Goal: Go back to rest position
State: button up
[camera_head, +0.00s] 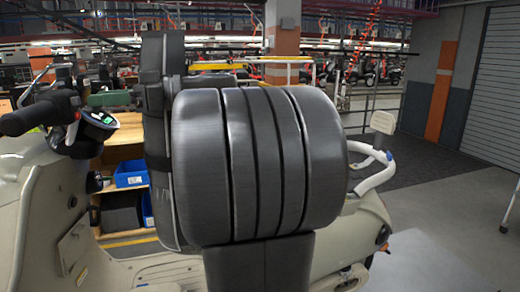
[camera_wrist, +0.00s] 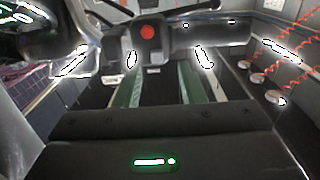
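In the head view, a large dark grey ribbed part of my own arm fills the middle, close to the camera. It stands upright and hides much of what lies behind it. I cannot make out my gripper in that view. In the wrist view, a dark block with a green light spans the bottom and may be the body of my gripper. No fingertips can be made out there, and I see nothing held.
A cream scooter (camera_head: 40,190) stands behind my arm, its dark handlebar at left and white rear grab rail (camera_head: 375,172) at right. A blue bin (camera_head: 131,174) sits on a wooden shelf. Grey floor is open at right, before a roller shutter (camera_head: 493,90).

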jog(key=b+v, duration=0.2)
jog(key=v, duration=0.9)
jog(key=p+x, duration=0.3)
jog(key=x, duration=1.1)
jog(key=shift+r, duration=0.1)
jog(key=w+b+v, duration=0.1)
jog(key=b+v, duration=0.2)
jog(key=v, duration=1)
jog(key=shift+w, duration=0.15)
jog(key=shift+d, duration=0.15)
